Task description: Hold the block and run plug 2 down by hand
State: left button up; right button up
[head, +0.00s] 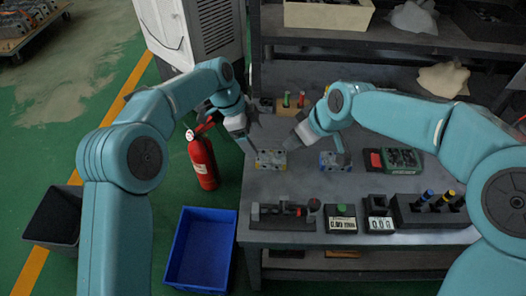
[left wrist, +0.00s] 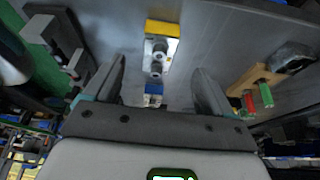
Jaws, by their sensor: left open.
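My left gripper (head: 252,138) is open just above and beside this block. In the left wrist view the block lies ahead of the gap between the fingers (left wrist: 160,88), not gripped. My right gripper (head: 300,138) hangs close to the block's right side; its jaw state is unclear. A bluer block (head: 333,162) lies to the right. Which plug is plug 2 cannot be told.
A holder (head: 290,106) with green and red pieces stands behind. A red-and-dark green case (head: 395,160) lies right. Along the front are a dark fixture (head: 283,214), two display boxes (head: 342,222) and a tool rack (head: 430,212). A blue bin (head: 201,250) stands on the floor.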

aim_at(262, 151)
pick_arm(q)
jog(key=x, duration=0.8)
jog(key=shift+f, duration=0.2)
jog(key=c, duration=1.4)
pick_arm(e)
jog(key=shift+o, duration=0.7)
jog(key=shift+s+m, duration=0.1)
jog(key=shift+m, duration=0.4)
jog(key=w+a+f+m, duration=0.1)
jog(key=f, duration=0.2)
jog(key=w+a+f+m+h, duration=0.1)
jog(key=f, duration=0.2)
jog(key=w+a+f+h, duration=0.1)
jog(key=f, duration=0.2)
jog(key=shift+a+f+m, duration=0.15)
jog(key=shift+a+m, duration=0.1)
jog(key=shift+m, duration=0.15)
